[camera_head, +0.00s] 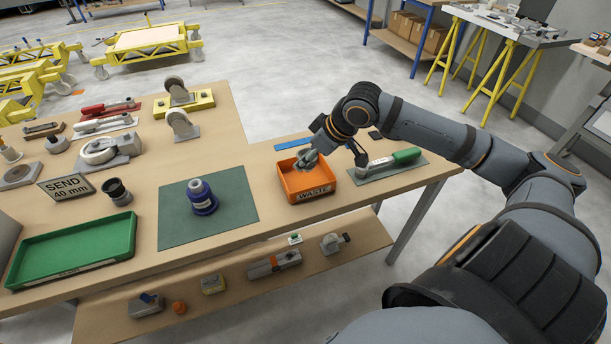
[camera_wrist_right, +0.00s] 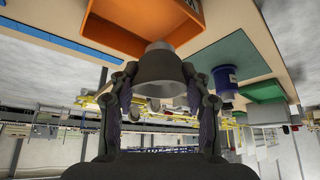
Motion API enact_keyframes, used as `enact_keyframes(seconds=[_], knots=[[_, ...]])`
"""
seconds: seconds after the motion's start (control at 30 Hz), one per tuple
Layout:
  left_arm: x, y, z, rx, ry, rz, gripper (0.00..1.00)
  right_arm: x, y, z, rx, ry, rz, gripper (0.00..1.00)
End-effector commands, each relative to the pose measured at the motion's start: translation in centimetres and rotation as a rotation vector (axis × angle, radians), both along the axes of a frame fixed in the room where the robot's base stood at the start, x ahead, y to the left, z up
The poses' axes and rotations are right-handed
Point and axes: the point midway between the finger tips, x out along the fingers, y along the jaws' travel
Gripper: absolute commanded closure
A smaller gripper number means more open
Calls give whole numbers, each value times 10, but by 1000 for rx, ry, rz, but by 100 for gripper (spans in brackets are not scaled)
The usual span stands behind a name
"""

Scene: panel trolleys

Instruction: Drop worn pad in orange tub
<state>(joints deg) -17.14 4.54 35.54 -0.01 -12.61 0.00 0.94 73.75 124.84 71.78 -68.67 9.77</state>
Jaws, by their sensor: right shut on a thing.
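The worn pad, a dark grey cup-shaped piece (camera_wrist_right: 162,75), is between the fingers of my right gripper (camera_wrist_right: 160,92) in the wrist view. In the head view my right gripper (camera_head: 333,148) is at the orange tub (camera_head: 308,185), labelled WASTE, with a grey piece (camera_head: 306,158) showing over the tub's opening. The gripper is shut on the pad. The tub's floor is partly hidden by the gripper, and I cannot tell whether the pad touches the tub. My left gripper is not in view.
A green tray (camera_head: 75,247) and another dark cup-shaped piece (camera_head: 118,192) are left.

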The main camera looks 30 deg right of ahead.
Motion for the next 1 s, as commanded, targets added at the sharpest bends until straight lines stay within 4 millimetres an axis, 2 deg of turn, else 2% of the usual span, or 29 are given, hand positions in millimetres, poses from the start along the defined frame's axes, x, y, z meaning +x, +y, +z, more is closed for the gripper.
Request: enact_keyframes(seconds=[0.07, 0.33, 0.57, 0.8, 1.0], knots=[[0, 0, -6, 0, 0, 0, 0, 5, 2, -8, 15, 1, 0, 96], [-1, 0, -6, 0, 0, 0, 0, 28, -13, -39, 6, 5, 0, 96], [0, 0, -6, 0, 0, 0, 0, 33, -15, -46, 5, 6, 1, 96], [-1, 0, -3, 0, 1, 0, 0, 33, -16, -77, 2, 8, 1, 96], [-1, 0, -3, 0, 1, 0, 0, 33, -17, -78, 0, 6, 2, 96]])
